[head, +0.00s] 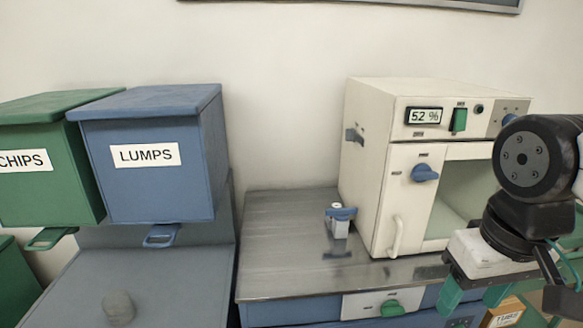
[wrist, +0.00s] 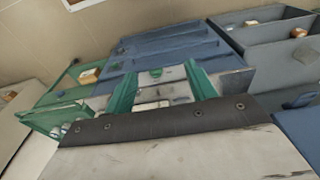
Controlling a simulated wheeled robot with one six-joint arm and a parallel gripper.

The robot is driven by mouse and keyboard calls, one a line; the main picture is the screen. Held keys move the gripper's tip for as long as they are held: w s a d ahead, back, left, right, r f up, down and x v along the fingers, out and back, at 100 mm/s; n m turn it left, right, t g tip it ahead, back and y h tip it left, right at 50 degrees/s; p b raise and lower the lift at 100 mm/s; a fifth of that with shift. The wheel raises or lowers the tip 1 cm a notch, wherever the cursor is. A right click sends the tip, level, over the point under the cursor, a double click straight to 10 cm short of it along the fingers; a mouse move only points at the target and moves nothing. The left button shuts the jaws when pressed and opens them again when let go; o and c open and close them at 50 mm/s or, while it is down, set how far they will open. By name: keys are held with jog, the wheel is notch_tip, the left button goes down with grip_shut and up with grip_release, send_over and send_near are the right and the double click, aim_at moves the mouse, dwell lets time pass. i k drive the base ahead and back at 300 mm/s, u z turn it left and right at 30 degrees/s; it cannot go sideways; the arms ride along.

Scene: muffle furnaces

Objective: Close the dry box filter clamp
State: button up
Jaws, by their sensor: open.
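The dry box (head: 365,170) is a cream cabinet on the metal counter, with a "52 %" display (head: 424,116), a green switch (head: 459,120) and a blue knob (head: 425,173) on its front. A grey bracket-like part (head: 354,137) sits on its left side. A small post with a blue handle (head: 341,215) stands on the counter left of the box. I cannot tell which of these is the filter clamp. My gripper (head: 474,296) is open and empty at the lower right, in front of the box and apart from it. Its green fingers also show in the wrist view (wrist: 163,92).
A blue "LUMPS" bin (head: 150,185) and a green "CHIPS" bin (head: 45,195) stand at the left. The counter's left part is clear. The wrist view shows blue-grey trays (wrist: 275,35) holding small blocks.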

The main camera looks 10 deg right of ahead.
aim_at(341, 214)
jog(key=u, duration=0.55)
jog(key=k, duration=0.6)
jog(key=u, duration=1)
jog(key=i, duration=1.2)
jog(key=z, duration=1.05)
jog(key=i, duration=0.5)
jog(key=z, duration=0.55)
